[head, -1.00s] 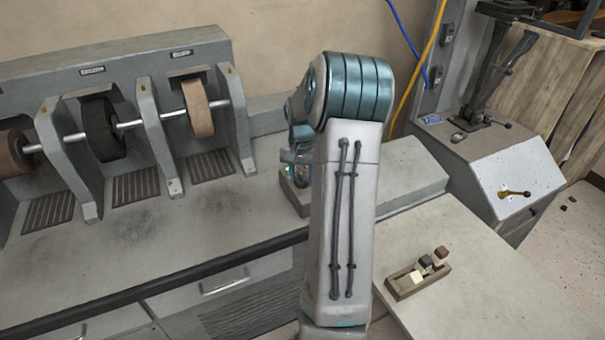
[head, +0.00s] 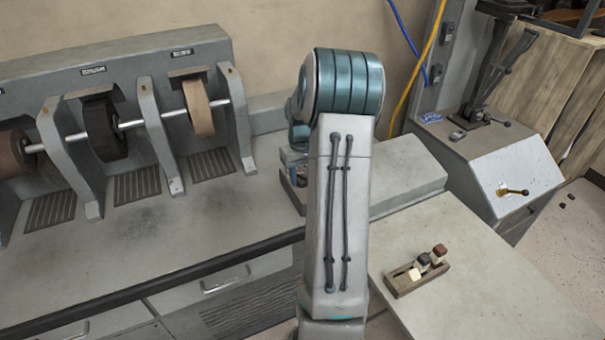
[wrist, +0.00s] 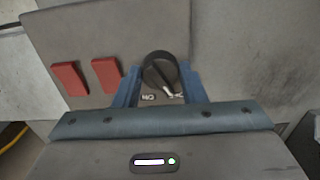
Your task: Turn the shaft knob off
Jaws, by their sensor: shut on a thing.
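The shaft knob (wrist: 158,66) is round and black, with a pale pointer line, on a grey panel (wrist: 225,50) in the wrist view. The pointer slants toward the lower right. A pale label (wrist: 147,97) sits by the knob's lower left edge, upside down. A second mark near the pointer's tip is too small to read. My gripper (wrist: 160,78) has its two blue fingers on either side of the knob, shut on it. In the head view my arm hides the knob and most of the gripper.
Two red rocker switches (wrist: 105,75) are left of the knob. In the head view, grinding wheels (head: 198,108) stand at the left. A wooden block holder (head: 405,285) lies on the bench at the right, near a machine with a brass lever (head: 513,192).

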